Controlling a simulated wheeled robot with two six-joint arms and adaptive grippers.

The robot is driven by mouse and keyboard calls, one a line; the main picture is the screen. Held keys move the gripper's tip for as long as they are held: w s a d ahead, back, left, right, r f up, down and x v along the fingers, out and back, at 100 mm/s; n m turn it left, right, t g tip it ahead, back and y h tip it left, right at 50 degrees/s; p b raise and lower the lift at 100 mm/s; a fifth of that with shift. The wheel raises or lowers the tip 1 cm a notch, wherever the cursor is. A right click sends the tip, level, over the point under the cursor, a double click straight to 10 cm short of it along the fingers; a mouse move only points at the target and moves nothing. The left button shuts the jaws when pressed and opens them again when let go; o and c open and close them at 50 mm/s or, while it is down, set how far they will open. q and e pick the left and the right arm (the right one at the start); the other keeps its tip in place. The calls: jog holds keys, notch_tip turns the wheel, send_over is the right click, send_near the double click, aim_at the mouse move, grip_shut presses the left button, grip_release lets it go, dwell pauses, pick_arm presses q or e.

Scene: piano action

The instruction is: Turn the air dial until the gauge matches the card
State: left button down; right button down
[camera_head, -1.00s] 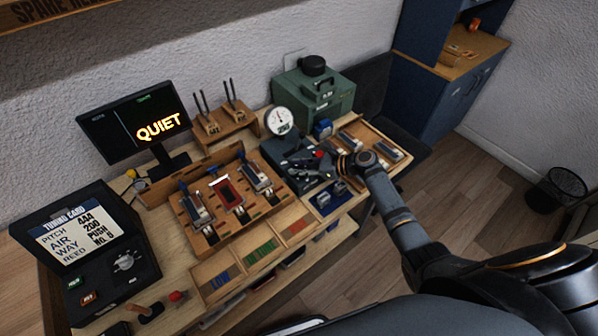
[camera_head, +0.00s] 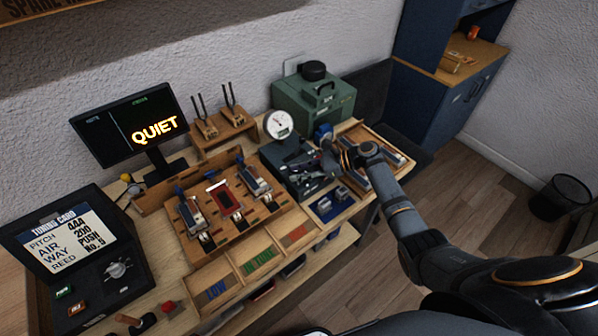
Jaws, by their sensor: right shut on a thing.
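The tuning card (camera_head: 66,243) stands in a black case at the left; it reads AIR 200, WAY PUSH. The round white gauge (camera_head: 278,125) stands behind the dark bench unit; its needle and small display are too small to read. The blue air dial (camera_head: 323,131) sits to the right of the gauge, in front of the green machine. My right gripper (camera_head: 325,146) reaches it from the front and is shut on it, its fingers partly hiding the dial. My left gripper is out of view.
A green machine (camera_head: 314,102) stands behind the dial. A wooden tray (camera_head: 377,135) lies under my right forearm. The dark unit (camera_head: 296,165) and a wooden jig (camera_head: 222,195) are close on the left. A monitor (camera_head: 128,125) reads QUIET.

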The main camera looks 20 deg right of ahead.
jog(key=c, duration=1)
grip_release()
jog(key=shift+d, duration=0.1)
jog(key=v, duration=1.1)
jog(key=shift+s+d+r, duration=0.1)
jog(key=shift+s+d, duration=0.1)
jog(key=shift+d, duration=0.2)
